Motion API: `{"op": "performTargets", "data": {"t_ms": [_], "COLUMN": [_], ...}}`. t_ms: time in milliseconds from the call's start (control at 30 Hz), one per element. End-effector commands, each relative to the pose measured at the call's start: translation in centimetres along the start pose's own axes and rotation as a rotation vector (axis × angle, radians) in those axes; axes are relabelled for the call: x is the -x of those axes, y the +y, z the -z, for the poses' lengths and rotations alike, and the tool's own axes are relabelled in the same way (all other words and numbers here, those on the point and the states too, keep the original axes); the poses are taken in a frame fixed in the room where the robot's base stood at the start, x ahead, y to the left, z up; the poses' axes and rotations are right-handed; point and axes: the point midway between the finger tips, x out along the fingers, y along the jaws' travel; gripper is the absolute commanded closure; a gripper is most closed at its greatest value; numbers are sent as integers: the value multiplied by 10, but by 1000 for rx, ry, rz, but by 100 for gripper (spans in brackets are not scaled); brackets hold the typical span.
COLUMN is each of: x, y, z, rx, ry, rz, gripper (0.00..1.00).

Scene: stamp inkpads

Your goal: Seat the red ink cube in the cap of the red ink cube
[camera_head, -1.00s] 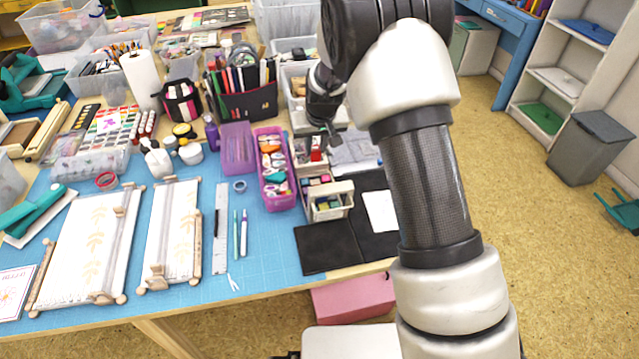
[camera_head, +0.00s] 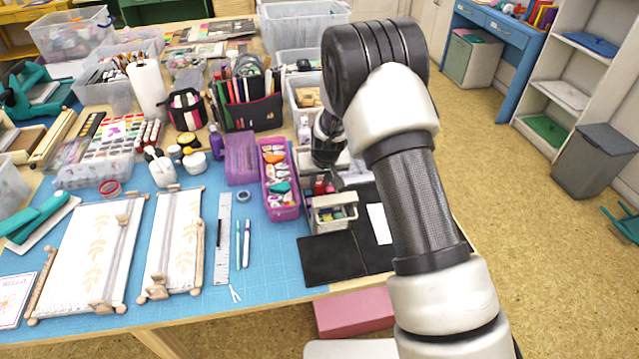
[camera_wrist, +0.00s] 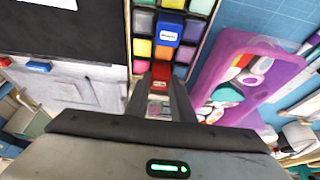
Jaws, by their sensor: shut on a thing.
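My gripper (camera_wrist: 161,88) is shut on the red ink cube (camera_wrist: 161,77), a small red block with a white label. A small red piece (camera_wrist: 5,62) at the wrist view's left edge may be the red cap; I cannot tell. Whether the held cube touches the tray is unclear.
A blue labelled block (camera_wrist: 168,33) stands up in the tray among several coloured pads. A purple bin (camera_wrist: 215,75) stands close on the right. A small blue piece (camera_wrist: 38,66) lies left, beside a white sheet. The black mat (camera_head: 330,260) is mostly clear.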

Motion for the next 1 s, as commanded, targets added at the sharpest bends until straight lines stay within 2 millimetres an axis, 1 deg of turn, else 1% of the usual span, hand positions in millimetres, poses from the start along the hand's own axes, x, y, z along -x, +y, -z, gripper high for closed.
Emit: {"op": "performTargets", "data": {"t_ms": [33,267,433,467,500,567,867,1000], "x": [-4,-4,-9,-8,-7,-7,-6,-1], "y": [0,0,0,0,0,0,0,0], "z": [-1,-1,-3,-2,-2,-2,-2,-1], "rx": [0,1,1,1,1,1,1,3], "ry": [0,2,2,2,2,2,2,4], "rz": [0,0,0,0,0,0,0,-1], "gripper": [94,94,94,75,68,60,60,60]}}
